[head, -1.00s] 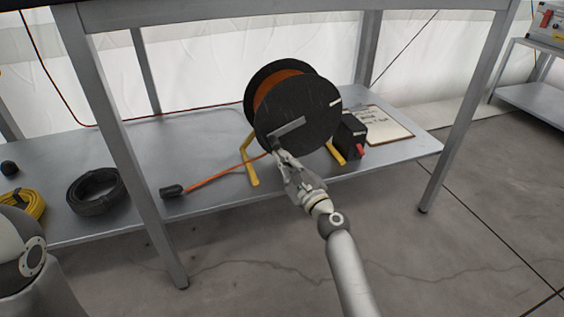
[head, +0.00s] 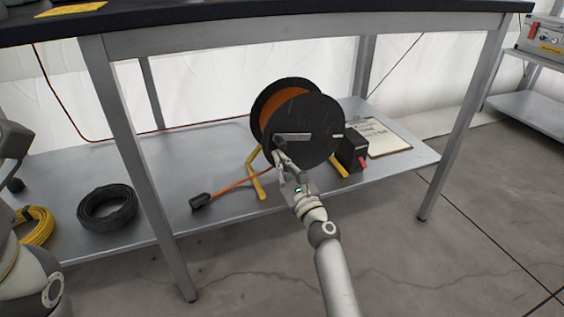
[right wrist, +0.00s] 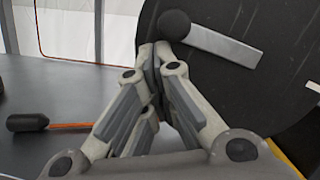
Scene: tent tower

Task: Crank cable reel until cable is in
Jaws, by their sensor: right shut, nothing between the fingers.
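The cable reel (head: 312,118) has black discs, orange cable wound inside, and yellow stand legs on the low grey shelf. Its grey crank arm (head: 292,137) lies about level across the front disc. Its round black knob (right wrist: 173,24) shows at the arm's left end in the right wrist view. The loose orange cable (head: 232,183) runs left from the reel to a black plug (head: 201,202) lying on the shelf. My right gripper (head: 279,160) is shut and empty, its fingertips (right wrist: 158,55) just below the knob; contact is unclear.
A black cable coil (head: 107,206) and a yellow coil (head: 36,226) lie on the shelf at left. A black box with a red part (head: 352,150) and a clipboard (head: 385,138) are right of the reel. A table leg (head: 140,170) stands in front, left of the plug.

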